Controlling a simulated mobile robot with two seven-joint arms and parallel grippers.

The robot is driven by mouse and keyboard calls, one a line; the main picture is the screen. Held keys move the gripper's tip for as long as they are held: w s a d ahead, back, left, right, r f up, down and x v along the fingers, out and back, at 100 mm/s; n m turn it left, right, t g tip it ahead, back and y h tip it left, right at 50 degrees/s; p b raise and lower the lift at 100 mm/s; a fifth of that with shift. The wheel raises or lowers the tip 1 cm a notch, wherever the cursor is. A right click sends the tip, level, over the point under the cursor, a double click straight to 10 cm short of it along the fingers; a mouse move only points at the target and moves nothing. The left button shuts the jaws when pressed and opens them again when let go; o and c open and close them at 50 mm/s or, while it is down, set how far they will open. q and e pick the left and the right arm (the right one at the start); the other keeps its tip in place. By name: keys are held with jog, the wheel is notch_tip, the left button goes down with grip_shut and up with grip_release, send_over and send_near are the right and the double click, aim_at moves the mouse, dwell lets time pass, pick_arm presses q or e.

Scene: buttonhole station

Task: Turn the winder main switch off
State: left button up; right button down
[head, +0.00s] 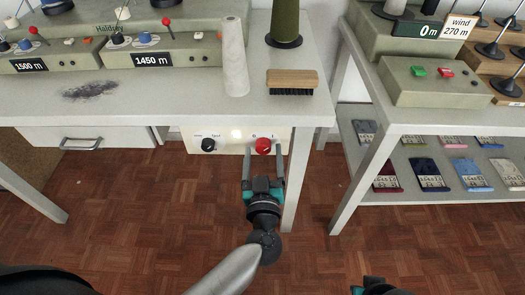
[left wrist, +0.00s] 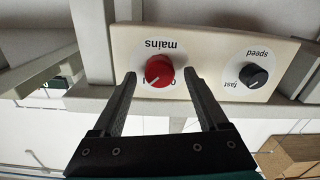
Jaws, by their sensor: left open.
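The winder main switch is a red round knob (head: 263,146) on a cream panel (head: 232,140) under the front edge of the left table. In the left wrist view the knob (left wrist: 159,70) appears upside down beside the word "mains". Its white pointer line points to the lower left there; the mark on that side is partly hidden and too small to read surely. My left gripper (head: 264,156) is open, with one finger on each side of the knob. In the left wrist view, gaps show between the knob and both fingers (left wrist: 159,80). My right gripper's fingers are not seen.
A black speed knob (head: 208,145) sits on the same panel, left of the red one. A table leg (head: 297,180) stands close to the right of my left gripper. A brush (head: 292,82) and a pale cone (head: 234,60) stand on the table above. The floor in front is clear.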

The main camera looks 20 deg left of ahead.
pick_arm(q)
grip_shut()
dwell(0.6)
